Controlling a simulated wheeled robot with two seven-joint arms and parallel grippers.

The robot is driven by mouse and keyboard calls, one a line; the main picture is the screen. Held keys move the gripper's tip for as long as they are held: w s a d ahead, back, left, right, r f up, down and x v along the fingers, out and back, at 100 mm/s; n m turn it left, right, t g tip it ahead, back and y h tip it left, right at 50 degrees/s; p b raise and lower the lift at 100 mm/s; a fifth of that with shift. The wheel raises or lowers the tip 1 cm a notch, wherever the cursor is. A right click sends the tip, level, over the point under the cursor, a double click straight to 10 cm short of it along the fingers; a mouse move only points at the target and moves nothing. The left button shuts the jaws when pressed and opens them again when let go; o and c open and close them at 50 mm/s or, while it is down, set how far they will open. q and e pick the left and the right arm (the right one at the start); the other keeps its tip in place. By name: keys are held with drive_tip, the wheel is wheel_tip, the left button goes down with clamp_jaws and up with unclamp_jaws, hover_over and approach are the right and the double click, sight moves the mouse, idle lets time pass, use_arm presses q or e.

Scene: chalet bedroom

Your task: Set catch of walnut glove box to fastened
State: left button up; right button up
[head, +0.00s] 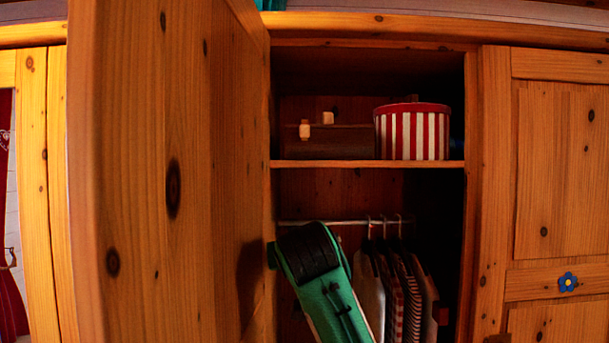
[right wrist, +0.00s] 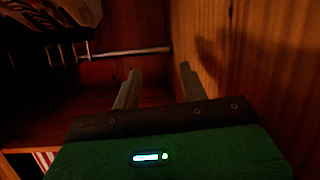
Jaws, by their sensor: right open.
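The walnut glove box (head: 352,143) is a dark brown box on the upper shelf of the open wardrobe, left of a striped tub. Two small pale pieces, apparently parts of its catch (head: 305,129), show at its left; one sits higher than the other. I cannot tell whether they are joined. My right gripper is open and empty in the right wrist view (right wrist: 158,72), its two fingers apart inside the wardrobe. In the head view my green right arm is below the shelf, in front of the rail; its fingertips are hidden. My left gripper is not in view.
The red-and-white striped tub (head: 412,132) stands right of the box on the shelf (head: 367,164). Clothes (head: 398,290) hang from the rail (head: 345,223) below. The open wardrobe door (head: 170,180) borders the left side; a closed door (head: 560,170) is at right.

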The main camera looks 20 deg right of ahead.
wheel_tip(320, 180, up, 12)
drive_tip(key=s+m+t+h, duration=0.1)
drive_tip(key=s, duration=0.1)
drive_tip(key=m+t+h, duration=0.1)
drive_tip(key=t, duration=0.1)
approach(305, 126)
drive_tip(key=p+x, duration=0.5)
drive_tip(key=x, duration=0.3)
drive_tip(key=shift+w+p, duration=0.1)
drive_tip(key=shift+p, duration=0.25)
drive_tip(key=shift+w+d+f, duration=0.1)
drive_tip(key=shift+w, duration=0.4)
